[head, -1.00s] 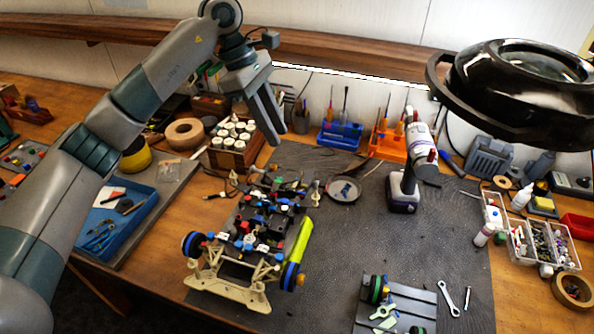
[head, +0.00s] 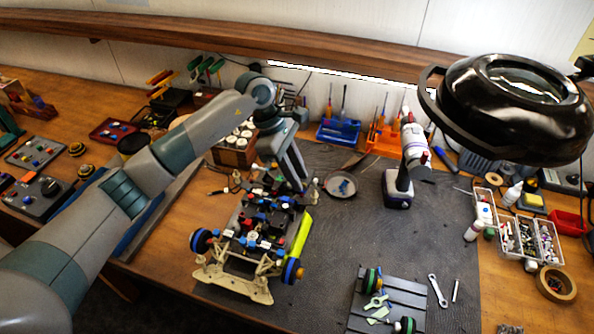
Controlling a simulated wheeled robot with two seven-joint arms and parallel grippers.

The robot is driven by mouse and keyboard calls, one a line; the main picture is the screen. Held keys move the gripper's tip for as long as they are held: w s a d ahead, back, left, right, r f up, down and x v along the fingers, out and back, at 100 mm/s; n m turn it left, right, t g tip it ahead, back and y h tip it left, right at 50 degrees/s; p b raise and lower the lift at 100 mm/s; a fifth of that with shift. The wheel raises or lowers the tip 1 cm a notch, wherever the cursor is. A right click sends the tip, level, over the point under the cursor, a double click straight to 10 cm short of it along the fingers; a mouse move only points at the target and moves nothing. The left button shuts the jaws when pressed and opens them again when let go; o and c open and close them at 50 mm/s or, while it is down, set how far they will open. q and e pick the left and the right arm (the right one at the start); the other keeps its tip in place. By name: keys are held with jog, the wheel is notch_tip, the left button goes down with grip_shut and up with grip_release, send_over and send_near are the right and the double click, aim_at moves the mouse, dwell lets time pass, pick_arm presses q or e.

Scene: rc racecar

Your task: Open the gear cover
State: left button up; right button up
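The RC racecar chassis (head: 262,232) stands on the dark mat, with blue-rimmed wheels at its near end and a yellow-green bar along its right side. Many small black, red, white and blue parts cover its top. I cannot tell which of them is the gear cover. My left gripper (head: 298,186) reaches down at the far end of the chassis, its fingers close to or touching the parts there. Its fingertips are too small and partly hidden to show whether it is open or shut. My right gripper is not in view.
A cordless drill (head: 397,188) stands right of the chassis, with a small round dish (head: 341,185) between them. A grey ribbed tray (head: 388,301) with green parts lies at the front. A black magnifier lamp (head: 515,103) hangs at the upper right. The mat's middle is clear.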

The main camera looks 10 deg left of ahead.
pick_arm(q)
jog(key=shift+c, duration=0.6)
grip_shut()
